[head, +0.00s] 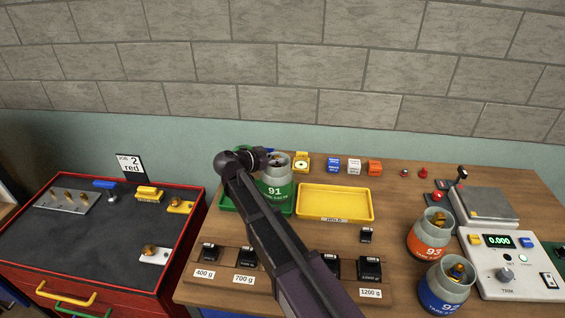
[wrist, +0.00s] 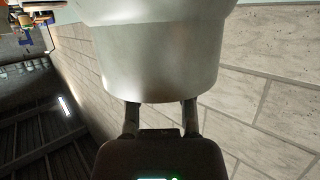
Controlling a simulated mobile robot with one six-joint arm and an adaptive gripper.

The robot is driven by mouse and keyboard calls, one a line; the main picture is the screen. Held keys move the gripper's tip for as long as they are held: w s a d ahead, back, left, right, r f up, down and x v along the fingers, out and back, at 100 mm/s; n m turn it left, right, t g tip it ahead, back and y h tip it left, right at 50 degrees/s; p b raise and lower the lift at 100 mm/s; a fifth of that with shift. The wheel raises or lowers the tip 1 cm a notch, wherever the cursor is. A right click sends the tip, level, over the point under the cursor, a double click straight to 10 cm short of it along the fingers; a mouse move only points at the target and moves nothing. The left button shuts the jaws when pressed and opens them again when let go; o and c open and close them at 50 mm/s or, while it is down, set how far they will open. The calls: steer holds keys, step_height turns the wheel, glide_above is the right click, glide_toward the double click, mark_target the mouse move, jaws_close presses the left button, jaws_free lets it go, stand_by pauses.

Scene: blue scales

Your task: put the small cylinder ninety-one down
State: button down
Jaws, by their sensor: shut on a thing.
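The small cylinder ninety-one (head: 276,188) is grey with a green band marked 91. In the head view it stands upright at or just above a green tray (head: 228,205); I cannot tell whether its base touches the tray. My gripper (head: 262,158) is at the cylinder's upper part, partly hidden behind my arm. In the wrist view the gripper (wrist: 161,115) has both fingers against the pale grey collar of the cylinder (wrist: 160,55), which fills the upper middle. My arm hides part of the green tray.
A yellow tray (head: 334,214) lies empty just right of the cylinder. Cylinder 93 (head: 430,238) and cylinder 92 (head: 444,290) stand at the right, beside the scale (head: 484,204) and its display box (head: 510,270). Black weights (head: 370,268) sit in a front rack. A red-edged bench (head: 100,235) is left.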

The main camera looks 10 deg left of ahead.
mark_target(274, 165)
stand_by(0.4)
steer(key=shift+w+a, duration=0.5)
steer(key=shift+a, duration=0.2)
steer(key=shift+s+d+f+b, duration=0.1)
steer(key=shift+f+b, duration=1.7)
steer(key=shift+f, duration=0.1)
steer(key=c, duration=0.5)
jaws_free()
steer(key=shift+s, duration=0.1)
